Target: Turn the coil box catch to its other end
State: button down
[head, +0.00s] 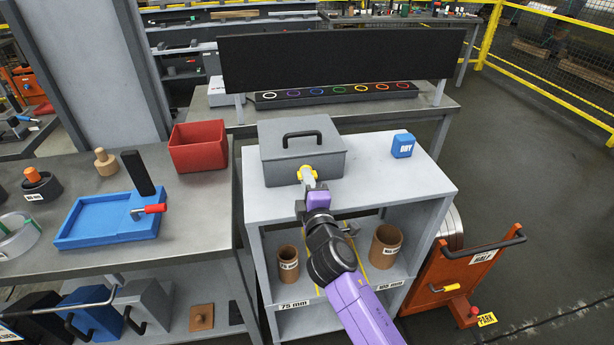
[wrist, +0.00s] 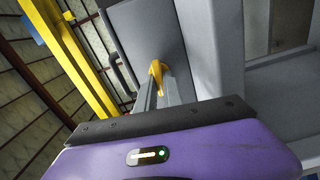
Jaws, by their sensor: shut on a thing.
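The coil box (head: 300,150) is a grey lidded box with a black handle, standing on the grey cabinet top. Its yellow catch (head: 308,174) is on the front face, at my gripper (head: 311,184). In the wrist view the catch (wrist: 156,74) shows between the fingertips of my gripper (wrist: 160,88), against the grey box face (wrist: 152,40). My gripper is shut on the catch. The fingers hide part of it, so I cannot tell its exact angle.
A blue "DRY" block (head: 403,146) sits right of the box on the cabinet top (head: 390,185). Cardboard tubes (head: 386,246) stand on the shelf below. A red bin (head: 198,147) and a blue tray (head: 108,220) are on the left bench. An orange cart (head: 465,275) stands at right.

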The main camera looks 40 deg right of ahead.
jog(key=shift+n, duration=0.6)
jog(key=shift+a, duration=0.1)
jog(key=c, duration=1.5)
grip_release()
jog(key=b+v, duration=0.1)
jog(key=v, duration=0.6)
jog(key=shift+s+a, duration=0.2)
jog(key=shift+s, duration=0.1)
